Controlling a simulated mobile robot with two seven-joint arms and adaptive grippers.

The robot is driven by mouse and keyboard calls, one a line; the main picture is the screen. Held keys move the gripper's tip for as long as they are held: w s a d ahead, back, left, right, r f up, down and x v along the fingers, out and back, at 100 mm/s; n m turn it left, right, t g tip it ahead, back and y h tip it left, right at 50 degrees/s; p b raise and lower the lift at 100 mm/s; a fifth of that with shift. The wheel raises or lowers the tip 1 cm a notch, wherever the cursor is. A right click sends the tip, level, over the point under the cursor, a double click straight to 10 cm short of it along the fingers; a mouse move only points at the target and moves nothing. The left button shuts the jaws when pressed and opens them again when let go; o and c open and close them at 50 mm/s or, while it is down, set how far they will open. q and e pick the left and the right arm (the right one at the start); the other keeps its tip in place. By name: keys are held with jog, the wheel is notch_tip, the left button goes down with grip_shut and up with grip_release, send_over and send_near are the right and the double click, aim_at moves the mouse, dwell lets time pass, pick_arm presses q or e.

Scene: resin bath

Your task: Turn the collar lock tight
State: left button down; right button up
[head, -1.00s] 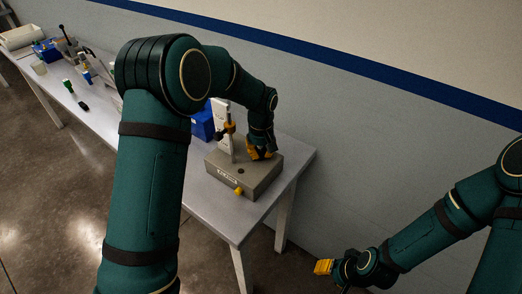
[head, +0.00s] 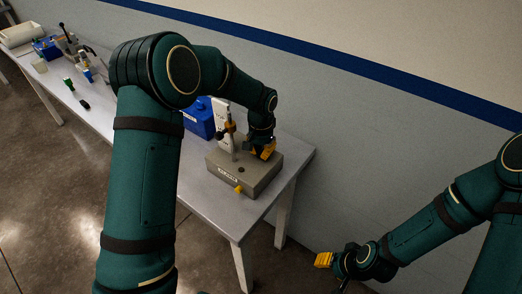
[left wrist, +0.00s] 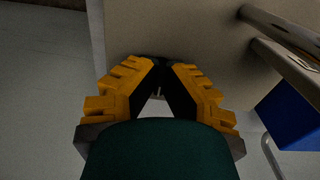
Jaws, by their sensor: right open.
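A grey-brown block fixture (head: 230,178) with a label sits at the near end of the long table. An upright post (head: 235,143) with a dark and brass-coloured fitting (head: 229,128) stands on it, and a yellow knob (head: 239,189) is on its front. I cannot tell which part is the collar lock. My left gripper (head: 263,152) points down over the fixture's back part, right of the post. In the left wrist view its yellow fingers (left wrist: 160,70) lean together over the block's top (left wrist: 190,35); a hold is unclear. My right gripper (head: 325,261) is open, low and off the table.
A blue box (head: 198,118) and a white upright panel (head: 219,112) stand behind the fixture. Farther along the table are a green-capped item (head: 68,83), a dark lever device (head: 68,40) and a white tray (head: 20,35). The table's front strip (head: 228,222) is clear.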

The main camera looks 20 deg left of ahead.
aim_at(261, 151)
pick_arm(q)
jog(key=shift+s+f+m, duration=0.25)
jog(key=shift+f+m, duration=0.05)
jog(key=shift+f, duration=0.05)
jog(key=c, duration=1.1)
grip_release()
jog(key=shift+w, duration=0.1)
jog(key=shift+w+r, duration=0.1)
jog(key=shift+r, duration=0.15)
jog(key=shift+r, duration=0.25)
notch_tip(261, 151, up, 11)
